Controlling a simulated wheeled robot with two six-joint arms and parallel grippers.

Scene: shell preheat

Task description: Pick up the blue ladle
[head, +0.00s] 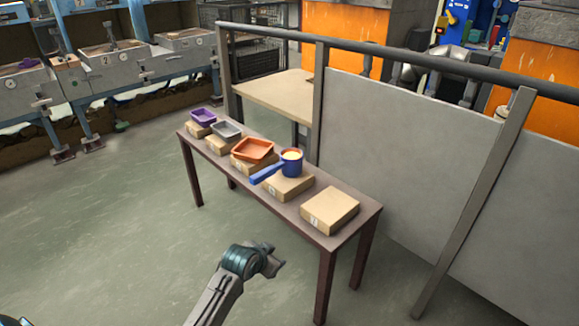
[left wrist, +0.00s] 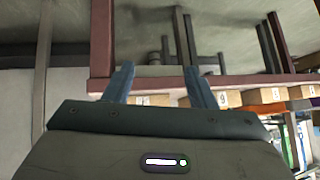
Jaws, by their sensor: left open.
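The blue ladle (head: 291,168) stands on a cardboard box (head: 289,187) on the long dark table. Its cup has an orange rim and yellow contents, and its blue handle sticks out to the left and toward the front. My left gripper (head: 277,262) is in front of the table, apart from the ladle and nearer to me. In the left wrist view the two fingers of the left gripper (left wrist: 160,86) are spread with nothing between them. I cannot clearly make out the ladle in that view. My right gripper is in neither view.
The table (head: 364,213) also holds an orange tray (head: 254,149), a grey tray (head: 227,130) and a purple tray (head: 203,117), each on a box. A bare box (head: 330,210) stands at the near right end. A railing with panels (head: 400,170) runs behind. The floor in front is clear.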

